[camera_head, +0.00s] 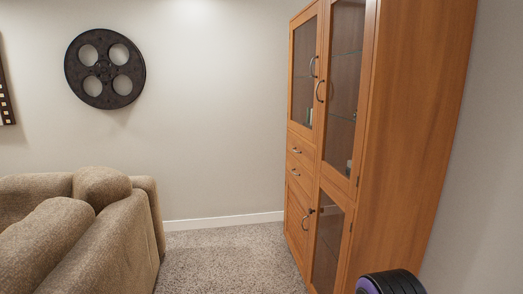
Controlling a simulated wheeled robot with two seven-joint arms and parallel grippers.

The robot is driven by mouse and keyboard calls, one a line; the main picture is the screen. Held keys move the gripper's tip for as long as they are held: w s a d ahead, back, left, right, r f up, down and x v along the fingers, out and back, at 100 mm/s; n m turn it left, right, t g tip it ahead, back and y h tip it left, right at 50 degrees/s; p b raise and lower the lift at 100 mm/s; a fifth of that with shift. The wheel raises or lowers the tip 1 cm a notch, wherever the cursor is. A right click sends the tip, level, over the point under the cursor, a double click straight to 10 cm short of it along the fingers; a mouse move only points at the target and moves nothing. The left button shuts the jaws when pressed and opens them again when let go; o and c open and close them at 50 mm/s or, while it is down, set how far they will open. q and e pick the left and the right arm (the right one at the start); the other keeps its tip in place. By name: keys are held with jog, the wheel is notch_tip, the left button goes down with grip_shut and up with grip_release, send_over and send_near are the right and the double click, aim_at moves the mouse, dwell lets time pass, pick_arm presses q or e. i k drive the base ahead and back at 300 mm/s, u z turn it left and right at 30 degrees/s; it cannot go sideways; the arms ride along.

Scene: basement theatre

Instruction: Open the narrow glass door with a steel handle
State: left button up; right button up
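A tall wooden cabinet (425,110) stands against the right wall, seen at a steep angle. It has two upper glass doors: the far one (304,72) and the near one (347,80), each with a curved steel handle. The far handle (312,67) and near handle (320,91) sit side by side at the middle. A lower glass door (328,240) is on the near side, beside a solid wooden door (296,215). All doors look shut. I cannot tell which glass door is the narrow one. Neither of my grippers is in view.
Two drawers (297,168) sit on the cabinet's far side, below the upper door. A brown sofa (95,225) stands at the left. Carpet (225,262) lies clear between sofa and cabinet. A film-reel decoration (105,70) hangs on the back wall.

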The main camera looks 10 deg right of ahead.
aim_at(351, 187)
jog(key=i, duration=1.9)
jog(key=z, duration=1.7)
